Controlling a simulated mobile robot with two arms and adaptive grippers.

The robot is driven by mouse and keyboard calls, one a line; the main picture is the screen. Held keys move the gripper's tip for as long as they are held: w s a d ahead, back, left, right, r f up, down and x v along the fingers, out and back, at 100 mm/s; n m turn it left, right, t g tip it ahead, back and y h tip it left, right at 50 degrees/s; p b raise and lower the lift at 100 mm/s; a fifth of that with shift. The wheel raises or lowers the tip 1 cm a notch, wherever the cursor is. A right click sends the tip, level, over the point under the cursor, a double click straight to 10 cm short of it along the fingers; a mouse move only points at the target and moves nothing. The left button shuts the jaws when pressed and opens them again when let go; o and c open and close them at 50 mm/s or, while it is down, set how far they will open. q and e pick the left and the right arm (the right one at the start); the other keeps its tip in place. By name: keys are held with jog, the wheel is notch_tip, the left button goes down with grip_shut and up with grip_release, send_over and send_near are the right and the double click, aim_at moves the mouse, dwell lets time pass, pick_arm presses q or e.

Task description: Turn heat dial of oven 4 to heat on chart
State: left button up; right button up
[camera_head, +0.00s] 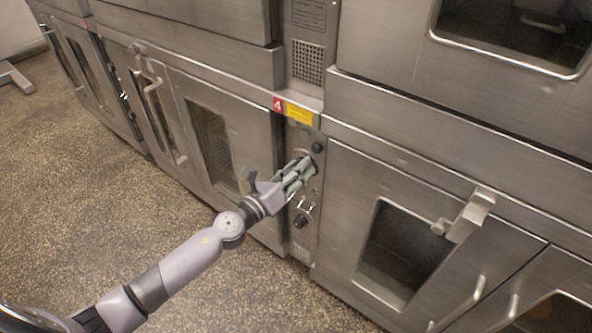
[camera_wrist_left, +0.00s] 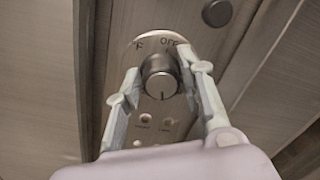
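Oven 4's narrow control panel carries a red tag with a white 4 (camera_head: 278,104) beside a yellow label (camera_head: 299,113). My left gripper (camera_head: 305,168) is at this panel, below the tag. In the left wrist view, the round metal heat dial (camera_wrist_left: 161,78) sits between the two fingers of the left gripper (camera_wrist_left: 162,74). The fingers stand open on either side of it, with a small gap at the left finger; contact at the right finger is unclear. "OFF" shows above the dial, and a dark line marks its lower face. The gripper hides the dial in the head view. I cannot identify a chart.
A dark round knob (camera_head: 318,147) is above the gripper, and it also shows in the left wrist view (camera_wrist_left: 217,12). Another knob (camera_head: 300,221) is lower on the panel. An oven door handle (camera_head: 470,215) juts out at right. The speckled floor (camera_head: 90,190) is clear at left.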

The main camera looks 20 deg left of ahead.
pick_arm(q)
jog(key=o, duration=0.3)
jog(key=shift+d, duration=0.15)
jog(key=shift+o, duration=0.2)
jog(key=shift+f, duration=0.1)
jog(key=v, duration=1.2)
